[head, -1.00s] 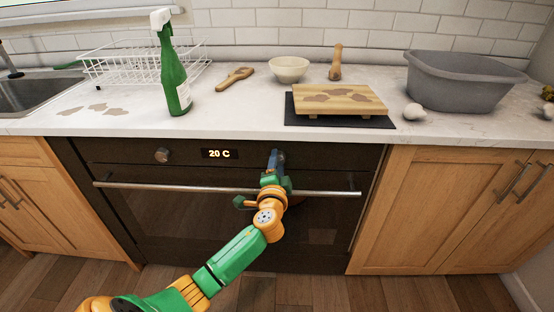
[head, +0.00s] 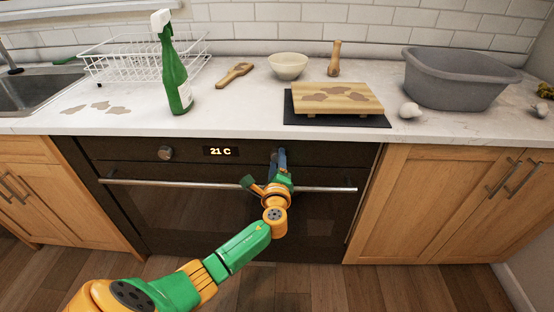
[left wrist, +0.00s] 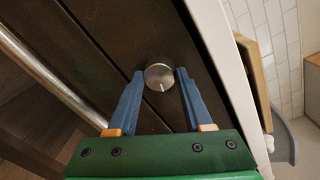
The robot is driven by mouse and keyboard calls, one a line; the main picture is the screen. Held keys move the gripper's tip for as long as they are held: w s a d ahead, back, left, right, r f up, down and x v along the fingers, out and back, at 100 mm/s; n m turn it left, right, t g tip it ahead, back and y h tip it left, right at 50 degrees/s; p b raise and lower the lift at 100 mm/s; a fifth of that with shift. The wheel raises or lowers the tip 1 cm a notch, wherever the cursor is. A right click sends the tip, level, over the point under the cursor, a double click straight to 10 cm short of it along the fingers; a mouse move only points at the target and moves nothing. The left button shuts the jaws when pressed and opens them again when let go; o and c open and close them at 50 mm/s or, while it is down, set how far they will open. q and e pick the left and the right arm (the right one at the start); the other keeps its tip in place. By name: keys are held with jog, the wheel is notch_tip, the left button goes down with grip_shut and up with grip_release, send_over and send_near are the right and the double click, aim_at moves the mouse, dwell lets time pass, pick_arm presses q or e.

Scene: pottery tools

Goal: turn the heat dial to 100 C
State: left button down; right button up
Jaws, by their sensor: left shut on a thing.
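The heat dial (left wrist: 159,77) is a round metal knob with a pale mark line, on the dark oven front. In the left wrist view it sits between the two blue fingers of my left gripper (left wrist: 160,80). In the head view my left gripper (head: 280,158) is at the right part of the oven panel and hides this dial. The gripper is shut on the dial. The oven display (head: 220,151) reads 21 C. My right gripper is not in view.
Another knob (head: 165,153) is left of the display. The oven handle bar (head: 200,184) runs across below the panel, behind my arm. The counter above holds a green spray bottle (head: 174,75), a wooden board (head: 337,99) and a grey tub (head: 460,80).

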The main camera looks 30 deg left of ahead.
pick_arm(q)
jog(key=shift+m, duration=0.5)
jog(key=shift+c, duration=1.6)
grip_release()
jog(key=p+v, duration=0.1)
jog(key=v, duration=0.6)
jog(key=shift+f, duration=0.1)
